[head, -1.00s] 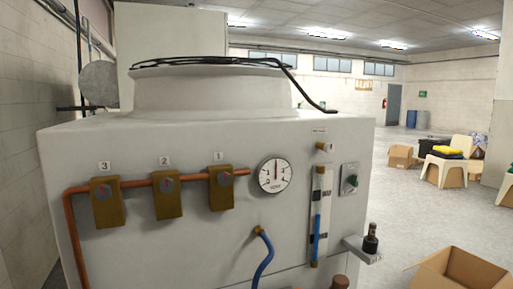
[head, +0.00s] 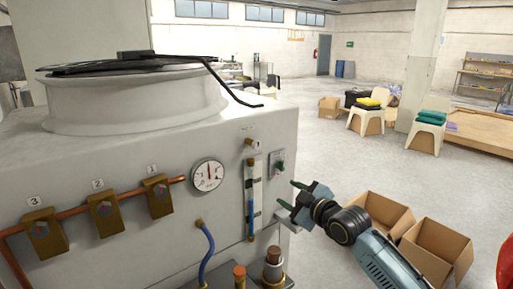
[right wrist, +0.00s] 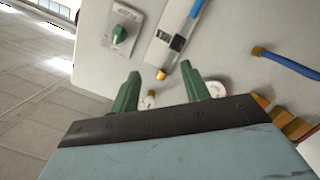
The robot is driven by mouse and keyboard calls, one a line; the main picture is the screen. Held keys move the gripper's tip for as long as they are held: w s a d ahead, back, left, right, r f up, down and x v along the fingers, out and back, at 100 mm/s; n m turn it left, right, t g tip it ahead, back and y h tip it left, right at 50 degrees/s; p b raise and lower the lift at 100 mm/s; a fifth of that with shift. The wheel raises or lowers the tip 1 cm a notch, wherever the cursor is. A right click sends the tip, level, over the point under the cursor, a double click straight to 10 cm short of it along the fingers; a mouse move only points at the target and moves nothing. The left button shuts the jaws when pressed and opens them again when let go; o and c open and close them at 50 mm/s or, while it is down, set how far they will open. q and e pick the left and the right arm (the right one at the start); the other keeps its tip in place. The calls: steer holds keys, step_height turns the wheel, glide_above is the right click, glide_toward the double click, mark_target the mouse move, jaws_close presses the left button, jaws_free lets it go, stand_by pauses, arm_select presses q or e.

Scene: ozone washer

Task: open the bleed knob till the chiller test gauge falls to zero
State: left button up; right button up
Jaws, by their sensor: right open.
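A round white dial gauge (head: 208,175) is on the machine's front panel; its needle points roughly upward, and its numbers are too small to read. I cannot tell whether it is the chiller test gauge. A small knob (head: 250,142) sits above the upright sight tube (head: 254,195). A green knob (head: 279,166) on a plate is right of the tube; it also shows in the right wrist view (right wrist: 119,34). No label identifies the bleed knob. My right gripper (head: 291,195) is open, empty, in front of the panel's right edge, below the green knob. My left gripper is out of view.
Three numbered brass valves (head: 104,213) sit on a copper pipe at left. A blue hose (head: 207,250) hangs below the gauge. Brass and copper fittings (head: 273,264) stand at the front bottom. Open cardboard boxes (head: 437,250) lie on the floor at right.

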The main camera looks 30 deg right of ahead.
steer(key=n+t+y+p, duration=0.1)
steer(key=n+t, duration=0.1)
glide_toward(258, 146)
steer(key=s, duration=0.3)
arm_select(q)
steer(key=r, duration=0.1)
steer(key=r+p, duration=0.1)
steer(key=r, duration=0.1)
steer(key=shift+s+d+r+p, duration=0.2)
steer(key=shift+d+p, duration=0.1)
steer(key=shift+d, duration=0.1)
arm_select(e)
steer(key=shift+y, duration=0.3)
steer(key=w, duration=1.3)
steer(key=shift+w+a+r, duration=0.1)
steer(key=shift+w+a, duration=0.15)
steer(key=shift+w, duration=0.1)
steer(key=c, duration=1)
